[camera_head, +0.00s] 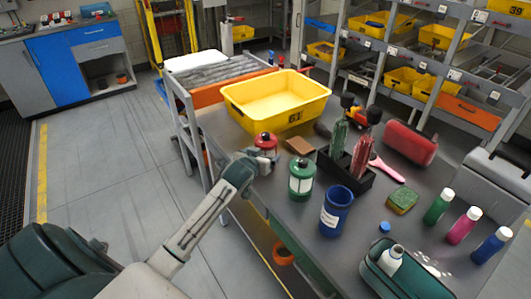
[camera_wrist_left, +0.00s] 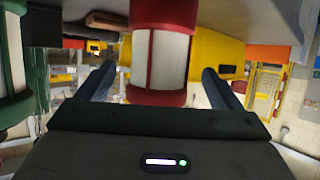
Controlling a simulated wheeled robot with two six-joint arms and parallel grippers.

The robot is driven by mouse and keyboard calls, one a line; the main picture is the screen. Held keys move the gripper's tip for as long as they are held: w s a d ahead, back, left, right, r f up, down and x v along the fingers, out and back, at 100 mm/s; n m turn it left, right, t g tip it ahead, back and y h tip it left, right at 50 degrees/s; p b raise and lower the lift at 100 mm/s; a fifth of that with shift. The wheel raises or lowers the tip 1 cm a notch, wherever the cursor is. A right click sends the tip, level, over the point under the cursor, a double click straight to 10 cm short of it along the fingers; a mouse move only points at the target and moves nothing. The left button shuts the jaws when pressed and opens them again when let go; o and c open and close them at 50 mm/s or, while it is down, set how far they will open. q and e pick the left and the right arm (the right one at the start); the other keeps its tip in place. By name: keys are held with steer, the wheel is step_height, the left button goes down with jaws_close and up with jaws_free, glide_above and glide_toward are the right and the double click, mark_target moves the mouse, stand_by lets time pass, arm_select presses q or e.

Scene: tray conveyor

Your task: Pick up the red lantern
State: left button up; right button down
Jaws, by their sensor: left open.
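The red lantern (camera_head: 266,142), with a red cap and base and a pale middle, stands at the table's left edge. My left gripper (camera_head: 257,158) reaches it from the front left and partly covers it in the head view. In the left wrist view, which looks upside down, the red lantern (camera_wrist_left: 163,60) sits between the two spread dark fingers of my left gripper (camera_wrist_left: 160,82). A gap shows on each side of it. A green lantern (camera_head: 301,180) stands just right of the gripper, and its edge shows at left in the wrist view (camera_wrist_left: 12,65).
A yellow bin (camera_head: 240,98) stands behind the red lantern. A brown block (camera_head: 300,146), a black caddy with bottles (camera_head: 352,182) and a blue jar (camera_head: 335,212) are to the right. The floor left of the table (camera_head: 110,170) is clear.

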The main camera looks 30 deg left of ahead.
arm_select(q)
steer(key=shift+w+f+p, duration=0.15)
steer(key=shift+w+p, duration=0.2)
steer(key=shift+w, duration=0.2)
steer(key=p+x, duration=0.1)
steer(key=x, duration=0.2)
steer(key=shift+f, duration=0.2)
steer(key=shift+w+a+f, duration=0.15)
steer(key=shift+w+f, duration=0.2)
steer(key=shift+w, duration=0.1)
steer(key=c, duration=1.2)
steer(key=shift+r, duration=0.1)
steer(key=shift+c, duration=0.4)
steer(key=shift+r, duration=0.1)
